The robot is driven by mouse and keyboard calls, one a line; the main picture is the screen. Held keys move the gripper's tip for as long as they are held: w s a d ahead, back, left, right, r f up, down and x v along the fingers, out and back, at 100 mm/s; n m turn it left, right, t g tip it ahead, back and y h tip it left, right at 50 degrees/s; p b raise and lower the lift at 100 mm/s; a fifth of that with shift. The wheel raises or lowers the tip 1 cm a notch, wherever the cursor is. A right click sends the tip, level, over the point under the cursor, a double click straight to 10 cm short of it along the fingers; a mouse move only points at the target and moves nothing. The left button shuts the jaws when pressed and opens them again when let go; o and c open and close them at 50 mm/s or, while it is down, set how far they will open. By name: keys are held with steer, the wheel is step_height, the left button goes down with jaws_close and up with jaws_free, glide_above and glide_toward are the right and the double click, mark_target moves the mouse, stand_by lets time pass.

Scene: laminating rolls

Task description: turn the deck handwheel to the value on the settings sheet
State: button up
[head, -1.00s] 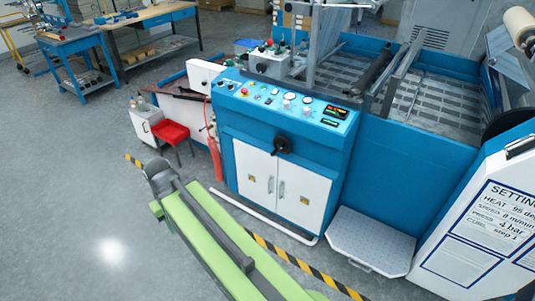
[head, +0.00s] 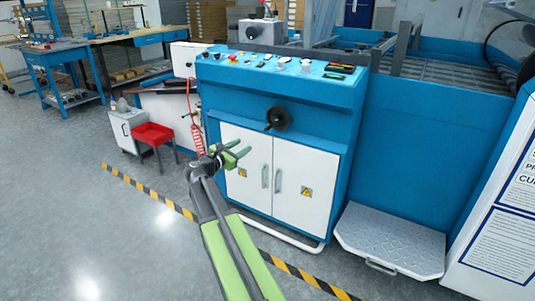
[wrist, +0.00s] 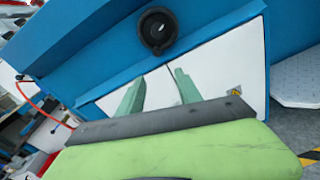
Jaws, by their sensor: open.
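The black handwheel (head: 278,118) sits on the blue front of the machine, below the sloped control panel and above the white cabinet doors. It also shows in the wrist view (wrist: 158,31), beyond the fingers. My gripper (head: 240,153) has two green fingers spread apart, empty, in front of the cabinet doors. In the head view it is lower and to the left of the handwheel, not touching it. The fingers (wrist: 158,92) point up toward the handwheel in the wrist view. The settings sheet (head: 510,215) is at the right edge, mostly cut off; its values cannot be read in full.
The white double doors (head: 245,170) have grey handles. A metal step plate (head: 390,240) lies on the floor at right. A red stool (head: 152,134) and a red coiled hose (head: 197,135) are at left. Striped floor tape (head: 150,192) runs before the machine. The grey floor at left is clear.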

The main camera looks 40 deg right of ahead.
mark_target(265, 130)
steer(key=shift+n+t+h, duration=0.3)
steer(key=shift+n+h, duration=0.1)
steer(key=shift+n, duration=0.5)
steer(key=x, duration=1.9)
steer(key=shift+d+f+b, duration=0.1)
steer(key=shift+f+b, duration=0.05)
steer(key=shift+b, duration=0.15)
